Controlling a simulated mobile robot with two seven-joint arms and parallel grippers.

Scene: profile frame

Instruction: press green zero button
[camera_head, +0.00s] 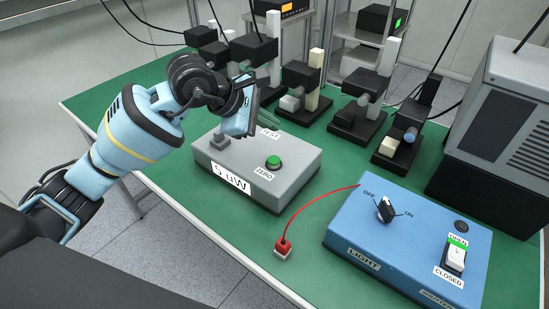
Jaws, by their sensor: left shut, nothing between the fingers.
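The green zero button (273,161) sits on top of a grey box (300,176) on the green table, with a ZERO label beside it. The front of the box carries a label reading "5 uW". My left gripper (262,112) is shut and empty above the back of the box. It is behind and above the green button and apart from it. My right gripper is not in view.
A blue box (410,245) with an OFF/ON switch (385,209) and an OPEN/CLOSED switch (455,258) stands at the right front. Several black optical mounts (357,120) and a large grey unit (510,120) stand behind.

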